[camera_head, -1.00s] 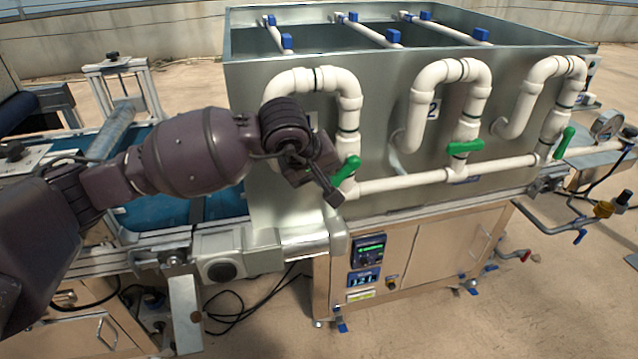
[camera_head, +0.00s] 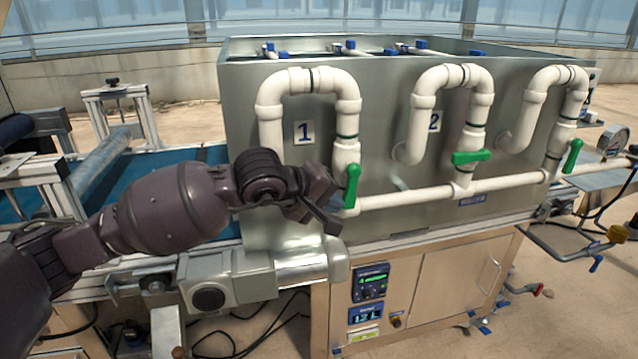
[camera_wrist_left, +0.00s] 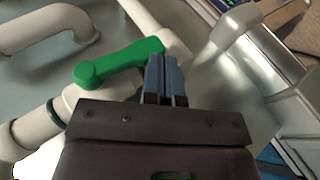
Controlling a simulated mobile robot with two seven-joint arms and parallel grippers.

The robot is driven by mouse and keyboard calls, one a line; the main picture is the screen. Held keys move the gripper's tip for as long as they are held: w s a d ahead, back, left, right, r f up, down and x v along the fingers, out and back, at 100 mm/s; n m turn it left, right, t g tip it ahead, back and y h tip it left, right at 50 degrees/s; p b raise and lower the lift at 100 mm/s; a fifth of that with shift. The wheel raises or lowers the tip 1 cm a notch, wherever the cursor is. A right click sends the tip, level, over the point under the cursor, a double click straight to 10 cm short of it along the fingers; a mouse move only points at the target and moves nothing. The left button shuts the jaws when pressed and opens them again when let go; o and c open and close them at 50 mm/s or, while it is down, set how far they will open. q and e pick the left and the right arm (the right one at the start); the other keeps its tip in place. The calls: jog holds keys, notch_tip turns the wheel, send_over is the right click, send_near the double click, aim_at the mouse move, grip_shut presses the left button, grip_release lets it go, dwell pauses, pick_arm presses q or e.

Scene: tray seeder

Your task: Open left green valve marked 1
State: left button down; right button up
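The left green valve handle (camera_head: 352,186) sits on the white pipe beside the plate marked 1 (camera_head: 304,132). It stands nearly upright in the head view. My left gripper (camera_head: 332,213) is just left of and below the handle. In the left wrist view the gripper's two fingers (camera_wrist_left: 166,80) are together with nothing visible between them. They are beside one end of the green handle (camera_wrist_left: 118,62); whether they touch it I cannot tell. My right gripper is not in view.
The middle green valve handle (camera_head: 471,157) lies nearly level near the plate marked 2. The right green handle (camera_head: 572,156) is tilted upright. White pipes (camera_head: 420,196) run along the metal tank (camera_head: 385,150). A control panel (camera_head: 369,284) is below.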

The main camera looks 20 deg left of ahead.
pick_arm(q)
jog(key=shift+w+d+f, duration=0.1)
jog(key=shift+w+f, duration=0.05)
jog(key=shift+f, duration=0.05)
dwell(0.6)
jog(key=shift+r, duration=0.2)
jog(key=shift+r, duration=0.65)
